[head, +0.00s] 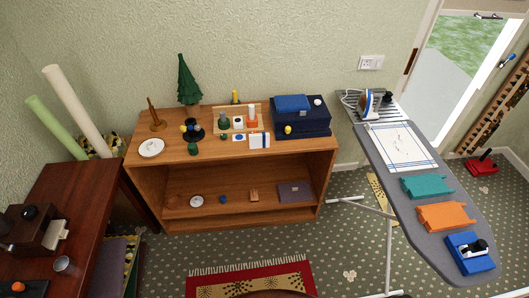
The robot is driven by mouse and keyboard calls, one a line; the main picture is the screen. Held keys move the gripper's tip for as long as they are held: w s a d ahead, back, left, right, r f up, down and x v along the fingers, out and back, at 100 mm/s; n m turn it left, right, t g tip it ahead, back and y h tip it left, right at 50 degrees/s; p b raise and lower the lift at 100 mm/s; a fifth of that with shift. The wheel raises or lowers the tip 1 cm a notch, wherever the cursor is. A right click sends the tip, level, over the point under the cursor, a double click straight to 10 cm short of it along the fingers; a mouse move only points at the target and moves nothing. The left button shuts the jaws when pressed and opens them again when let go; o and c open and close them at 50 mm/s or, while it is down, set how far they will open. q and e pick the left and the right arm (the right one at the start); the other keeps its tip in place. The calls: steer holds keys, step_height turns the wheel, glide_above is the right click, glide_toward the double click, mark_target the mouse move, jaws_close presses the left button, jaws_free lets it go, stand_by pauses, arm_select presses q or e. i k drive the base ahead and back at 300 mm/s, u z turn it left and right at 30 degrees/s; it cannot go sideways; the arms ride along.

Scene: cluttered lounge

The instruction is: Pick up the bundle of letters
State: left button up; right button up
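A small white stack with a dark band across it (259,141) lies on the top of the wooden shelf unit (175,155), near its front edge. It looks like the bundle of letters, but it is too small to be sure. Small objects stand behind it and to its left. A dark blue box stands to its right. Neither of my grippers is in view.
The dark blue box (313,126) and a white plate (151,148) share the shelf top. An ironing board (415,210) with folded cloths stands at right. A dark wood table (85,192) is at left. Carpet and a red rug (205,281) lie in front.

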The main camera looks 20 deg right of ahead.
mark_target(257, 141)
steer(key=u, duration=0.7)
steer(key=i, duration=1.3)
steer(key=z, duration=0.75)
steer(key=i, duration=0.55)
steer(key=z, duration=0.65)
